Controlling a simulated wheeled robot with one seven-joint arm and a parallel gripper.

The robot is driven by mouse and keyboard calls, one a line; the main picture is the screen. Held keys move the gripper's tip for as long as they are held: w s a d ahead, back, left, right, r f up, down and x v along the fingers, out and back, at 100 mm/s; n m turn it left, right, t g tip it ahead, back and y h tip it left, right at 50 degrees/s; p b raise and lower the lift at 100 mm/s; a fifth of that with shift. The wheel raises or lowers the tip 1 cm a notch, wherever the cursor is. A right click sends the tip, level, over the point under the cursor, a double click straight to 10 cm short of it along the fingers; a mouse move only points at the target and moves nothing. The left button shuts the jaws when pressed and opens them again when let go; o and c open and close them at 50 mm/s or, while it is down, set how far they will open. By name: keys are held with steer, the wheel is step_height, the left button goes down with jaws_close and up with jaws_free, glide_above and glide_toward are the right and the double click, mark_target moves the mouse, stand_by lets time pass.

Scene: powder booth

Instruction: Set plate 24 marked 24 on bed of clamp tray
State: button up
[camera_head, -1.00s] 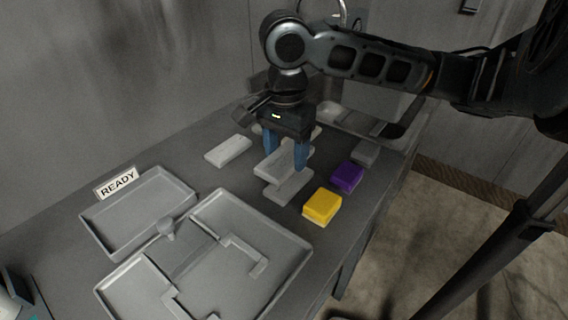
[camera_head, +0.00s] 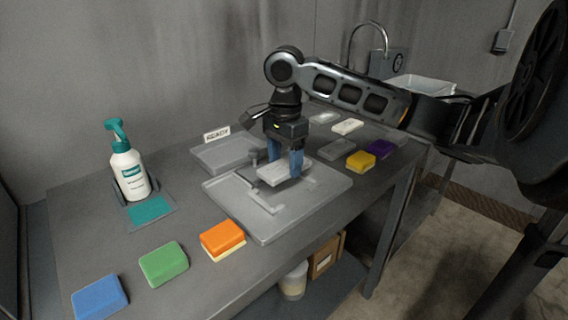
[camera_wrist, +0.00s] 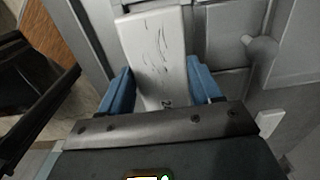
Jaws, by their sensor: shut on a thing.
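My gripper (camera_head: 284,163) is shut on a pale grey plate (camera_head: 271,171) above the clamp tray (camera_head: 262,230). In the wrist view the plate (camera_wrist: 158,55) lies between the blue fingers. It has dark scratches, and a partly hidden mark that seems to begin with 2 shows near the gripper's edge. The clamp tray has a raised rim, low angled stops and a knob-topped clamp (camera_head: 254,156) at its back left. The plate is over the tray's middle. I cannot tell whether it touches the bed.
A READY tray (camera_head: 205,158) stands behind the clamp tray.

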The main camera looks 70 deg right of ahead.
mark_target(285, 190)
steer(key=shift+f+b, duration=1.45)
steer(key=shift+b, duration=0.35)
steer(key=shift+f+p, duration=0.35)
steer(key=shift+f, duration=1.1)
stand_by(0.8)
steer(key=o, duration=1.5)
steer(key=shift+c, duration=0.2)
steer(key=shift+r+p, duration=0.45)
steer(key=shift+r, duration=3.45)
